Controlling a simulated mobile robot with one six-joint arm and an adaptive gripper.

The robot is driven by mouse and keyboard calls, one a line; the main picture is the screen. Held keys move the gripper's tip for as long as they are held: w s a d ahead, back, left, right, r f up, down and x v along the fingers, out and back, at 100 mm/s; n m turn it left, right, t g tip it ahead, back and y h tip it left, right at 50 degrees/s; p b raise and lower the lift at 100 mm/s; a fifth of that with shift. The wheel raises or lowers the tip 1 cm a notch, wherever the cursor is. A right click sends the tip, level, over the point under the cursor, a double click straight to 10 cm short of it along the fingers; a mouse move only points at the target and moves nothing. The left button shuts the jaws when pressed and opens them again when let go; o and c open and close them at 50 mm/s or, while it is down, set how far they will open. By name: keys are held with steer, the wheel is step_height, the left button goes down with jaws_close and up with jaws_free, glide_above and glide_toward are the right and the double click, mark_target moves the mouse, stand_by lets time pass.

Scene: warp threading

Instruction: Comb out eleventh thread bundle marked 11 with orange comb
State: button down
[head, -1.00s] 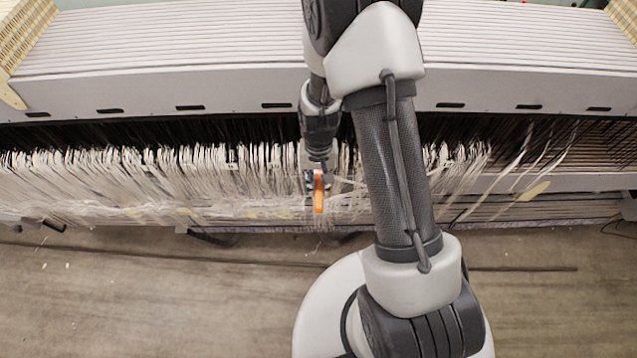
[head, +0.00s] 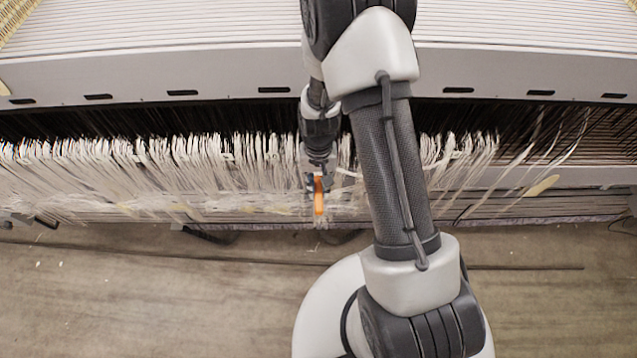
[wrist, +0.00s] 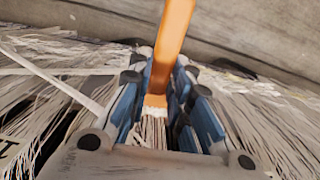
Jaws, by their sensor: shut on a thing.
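An orange comb (head: 319,202) is held in my gripper (head: 318,180), low at the front of the hanging threads in the head view. In the wrist view my gripper (wrist: 163,108) has its blue fingers shut on the comb (wrist: 170,45), whose handle extends away toward the floor. White strands (wrist: 152,130) lie at the comb's near end, between the fingers. I cannot tell whether its teeth are in them. The thread bundles (head: 200,165) hang in a long row on both sides of my gripper. No mark 11 is legible.
A long white loom beam with slots (head: 182,93) runs above the threads. Dark rails (head: 590,207) run along below them. Loose, slanting threads (head: 545,140) are at the right. The concrete floor (head: 130,300) in front is mostly clear.

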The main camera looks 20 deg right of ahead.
step_height(320, 180, down, 19)
steer(key=b, duration=1.3)
steer(key=shift+w+r, duration=0.2)
steer(key=shift+w, duration=0.15)
steer(key=shift+s, duration=0.1)
steer(key=s, duration=0.2)
steer(key=s+a, duration=0.1)
steer(key=shift+s, duration=0.35)
stand_by(0.5)
